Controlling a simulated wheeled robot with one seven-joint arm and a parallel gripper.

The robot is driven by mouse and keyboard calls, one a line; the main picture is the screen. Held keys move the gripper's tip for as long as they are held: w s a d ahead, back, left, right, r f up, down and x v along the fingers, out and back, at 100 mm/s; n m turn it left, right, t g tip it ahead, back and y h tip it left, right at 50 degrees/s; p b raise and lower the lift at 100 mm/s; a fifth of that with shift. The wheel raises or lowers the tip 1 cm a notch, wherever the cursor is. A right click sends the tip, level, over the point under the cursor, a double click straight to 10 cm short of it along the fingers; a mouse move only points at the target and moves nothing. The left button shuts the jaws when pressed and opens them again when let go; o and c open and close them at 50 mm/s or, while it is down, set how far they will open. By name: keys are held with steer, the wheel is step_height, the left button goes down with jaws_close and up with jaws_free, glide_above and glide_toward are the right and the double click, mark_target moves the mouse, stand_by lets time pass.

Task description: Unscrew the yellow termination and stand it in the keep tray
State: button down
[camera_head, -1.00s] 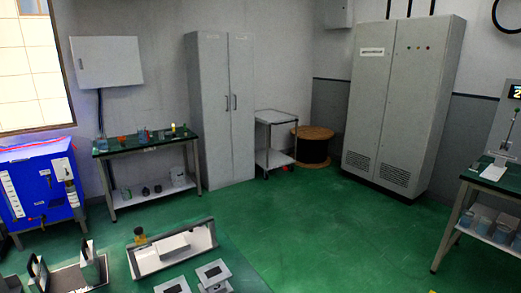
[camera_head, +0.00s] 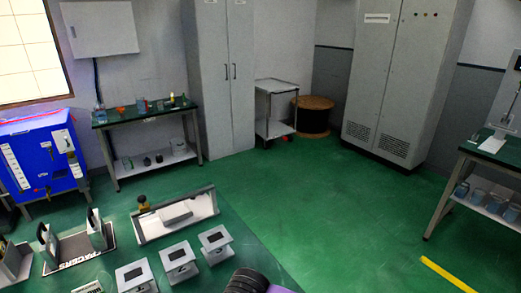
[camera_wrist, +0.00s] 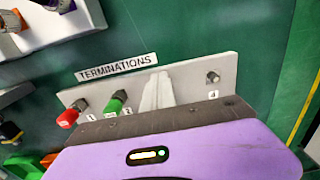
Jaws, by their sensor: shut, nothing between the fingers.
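The light-grey panel labelled TERMINATIONS (camera_wrist: 228,72) shows in the wrist view, with a red termination (camera_wrist: 67,119) by mark 1 and a green termination (camera_wrist: 116,102) by mark 2. A bare metal stud (camera_wrist: 212,77) stands by mark 4. My gripper (camera_wrist: 159,77) is shut and empty, its pale fingers together over the panel between the green termination and the stud; they hide what is behind them. I cannot pick out the yellow termination or the keep tray with certainty. A dark and yellow piece (camera_head: 143,203) stands at the bench's far edge in the head view.
A pale tray (camera_head: 205,206) stands on the green bench in the head view. Several small light blocks with dark tops, one of them here (camera_head: 180,257), stand in front of it. A tray labelled SPACERS (camera_head: 82,262) is to the left. Open floor lies beyond the bench.

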step_height(320, 180, up, 4)
steer(key=p, duration=0.2)
steer(key=shift+r+p, duration=0.25)
steer(key=shift+p, duration=0.05)
